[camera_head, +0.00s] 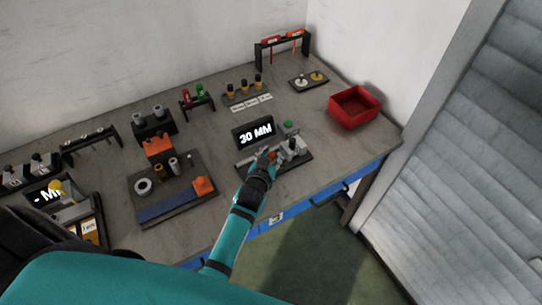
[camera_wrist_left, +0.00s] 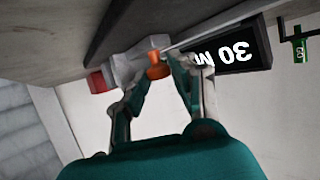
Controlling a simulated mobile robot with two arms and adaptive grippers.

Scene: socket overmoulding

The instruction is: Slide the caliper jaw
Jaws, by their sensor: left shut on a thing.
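The caliper station is a dark base (camera_head: 300,165) with grey metal parts (camera_head: 291,148) on it, near the front edge of the bench. Its display (camera_head: 256,133) reads 30 MM; it also shows in the left wrist view (camera_wrist_left: 232,52), turned over. My left gripper (camera_head: 266,156) reaches the station's left part from the front. In the left wrist view my left gripper (camera_wrist_left: 162,72) is shut on a small orange knob (camera_wrist_left: 158,66), beside a grey block (camera_wrist_left: 126,68). The hand hides much of the jaw in the head view. My right gripper is not in view.
A green button (camera_head: 288,124) stands behind the station. A red bin (camera_head: 354,107) is at the right back. A dark tray with a blue strip (camera_head: 172,208) lies to the left. Racks line the back. The bench between the station and the bin is clear.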

